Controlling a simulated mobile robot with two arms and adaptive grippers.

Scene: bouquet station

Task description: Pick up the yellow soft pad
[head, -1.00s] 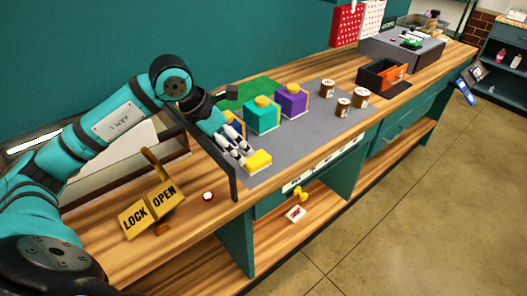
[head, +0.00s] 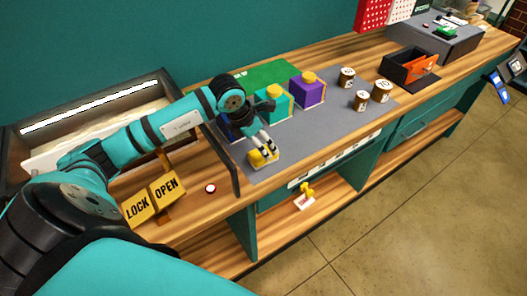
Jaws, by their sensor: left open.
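The yellow soft pad (head: 259,160) lies on the grey mat (head: 300,145) near its left front corner, beside the dark upright panel. It looks like a small low block with a paler lower edge. My left gripper (head: 264,151) points down at the pad, its pale fingers open and right over it. The fingers hide part of the pad's top, and I cannot tell whether they touch it. My right gripper is not in view.
Teal (head: 273,104) and purple (head: 307,90) boxes with yellow tops stand behind on the mat; a blue one is partly hidden by my arm. Several brown-white tins (head: 361,100) stand to the right. A dark panel (head: 221,160) and the LOCK/OPEN sign (head: 153,198) are at left.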

